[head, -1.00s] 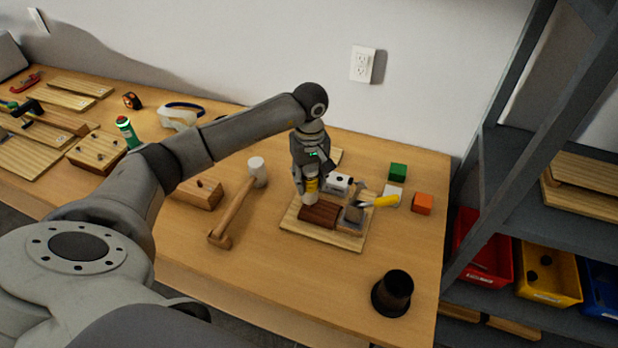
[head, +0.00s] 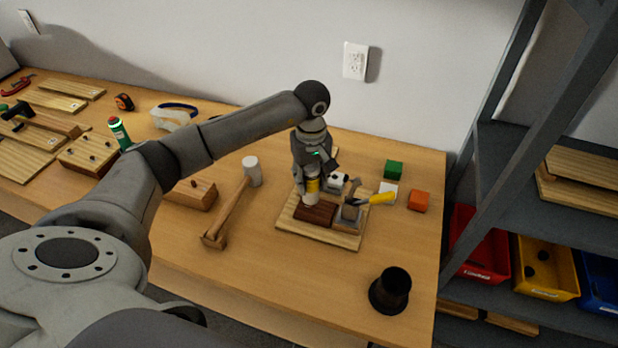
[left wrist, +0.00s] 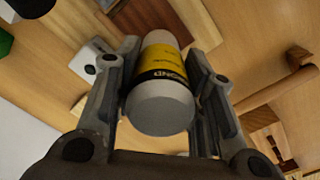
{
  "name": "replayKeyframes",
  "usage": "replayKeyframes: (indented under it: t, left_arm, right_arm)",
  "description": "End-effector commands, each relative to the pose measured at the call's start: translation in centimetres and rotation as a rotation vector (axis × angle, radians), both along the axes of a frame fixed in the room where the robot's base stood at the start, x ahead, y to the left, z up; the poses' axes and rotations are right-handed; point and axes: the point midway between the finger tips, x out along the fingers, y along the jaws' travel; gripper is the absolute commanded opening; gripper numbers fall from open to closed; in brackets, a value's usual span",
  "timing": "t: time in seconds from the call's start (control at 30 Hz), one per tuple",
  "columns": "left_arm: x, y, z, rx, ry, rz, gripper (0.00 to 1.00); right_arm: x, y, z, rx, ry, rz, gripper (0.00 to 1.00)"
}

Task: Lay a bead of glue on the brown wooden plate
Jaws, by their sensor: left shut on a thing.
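The brown wooden plate (head: 315,213) is a dark block lying on a light wooden board (head: 341,239). It also shows at the top of the left wrist view (left wrist: 148,20). My left gripper (head: 313,186) is shut on a glue bottle (head: 311,199), pale with a yellow and black label. The bottle also shows between the two fingers in the left wrist view (left wrist: 163,88). The bottle is over the plate's back left part and partly covers it. I cannot tell whether its tip touches the plate, and no glue shows. My right gripper is out of view.
Green (head: 394,169) and orange (head: 419,201) blocks stand further right. A mallet (head: 230,212) lies to the left. A dark cup-like object (head: 391,291) stands front right, with clear table around it.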

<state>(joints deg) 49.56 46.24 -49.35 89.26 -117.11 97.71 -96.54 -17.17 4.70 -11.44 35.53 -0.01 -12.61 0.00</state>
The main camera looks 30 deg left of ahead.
Motion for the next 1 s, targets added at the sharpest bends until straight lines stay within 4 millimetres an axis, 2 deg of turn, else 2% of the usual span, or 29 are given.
replayKeyframes:
  t: [1.0]
  left_arm:
    - [0.4, -1.6, 0.1, -0.001, 0.000, -0.002, 0.10]
  right_arm:
    - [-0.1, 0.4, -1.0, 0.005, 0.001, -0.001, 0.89]
